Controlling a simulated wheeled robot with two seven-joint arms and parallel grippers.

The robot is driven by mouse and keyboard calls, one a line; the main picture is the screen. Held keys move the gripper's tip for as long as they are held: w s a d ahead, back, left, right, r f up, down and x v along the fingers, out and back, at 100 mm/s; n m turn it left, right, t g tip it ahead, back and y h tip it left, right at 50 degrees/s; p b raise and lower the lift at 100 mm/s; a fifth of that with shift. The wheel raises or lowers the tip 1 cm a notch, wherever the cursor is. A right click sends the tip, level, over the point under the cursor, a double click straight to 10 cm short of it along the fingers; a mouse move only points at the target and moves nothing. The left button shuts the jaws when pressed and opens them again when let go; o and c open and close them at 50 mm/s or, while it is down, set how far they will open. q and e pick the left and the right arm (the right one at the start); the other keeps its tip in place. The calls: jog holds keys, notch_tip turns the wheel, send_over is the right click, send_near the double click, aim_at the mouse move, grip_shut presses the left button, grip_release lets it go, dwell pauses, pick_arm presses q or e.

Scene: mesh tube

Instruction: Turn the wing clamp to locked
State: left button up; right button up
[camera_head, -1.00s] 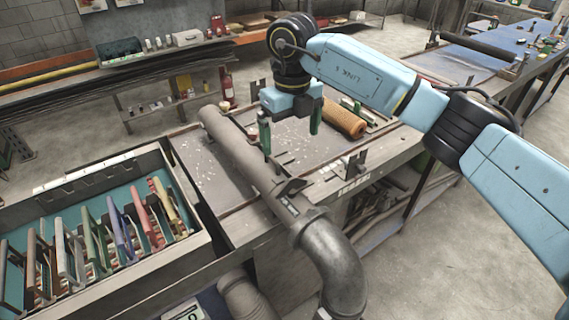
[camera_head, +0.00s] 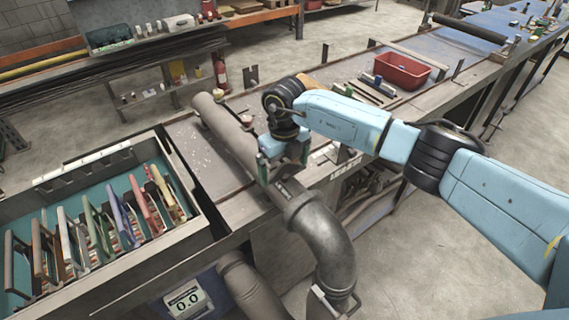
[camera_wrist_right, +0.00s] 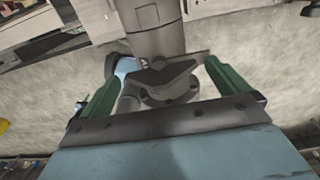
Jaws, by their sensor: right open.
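The wing clamp (camera_wrist_right: 165,76) shows in the right wrist view as a dark grey two-winged handle over a round bolted base. It sits on the grey pipe (camera_wrist_right: 150,18). In the head view the pipe (camera_head: 228,137) runs along the bench, and my right gripper mostly hides the clamp. My right gripper (camera_head: 283,168) is low over the pipe, just behind the elbow. Its green fingers (camera_wrist_right: 160,74) are open and stand on either side of the wings. The right wing's tip is close to the right finger; I cannot tell whether they touch. My left gripper is not in view.
A bin of coloured slats (camera_head: 108,222) stands at the left of the bench. A dark pipe elbow (camera_head: 328,232) bends down at the front. A red tray (camera_head: 403,71) and rods lie farther right. A display reading 0.0 (camera_head: 186,300) is low at the front.

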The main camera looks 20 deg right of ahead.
jog(key=shift+c, duration=0.3)
jog(key=c, duration=0.9)
jog(key=shift+f+n+b, duration=0.15)
jog(key=shift+n+b, duration=1.15)
jog(key=shift+b, duration=0.25)
jog(key=n+b, duration=0.5)
jog(key=n, duration=0.1)
jog(key=shift+b, duration=0.4)
jog(key=n+b, duration=0.3)
jog(key=n, duration=0.1)
jog(key=shift+n, duration=0.4)
pick_arm(q)
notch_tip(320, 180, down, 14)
jog(key=b, duration=0.2)
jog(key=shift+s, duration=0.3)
pick_arm(e)
jog(key=n, duration=0.4)
jog(key=shift+r, duration=0.2)
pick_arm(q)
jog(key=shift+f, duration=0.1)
pick_arm(e)
jog(key=shift+n, duration=0.4)
jog(key=o, duration=1)
jog(key=shift+c, duration=0.2)
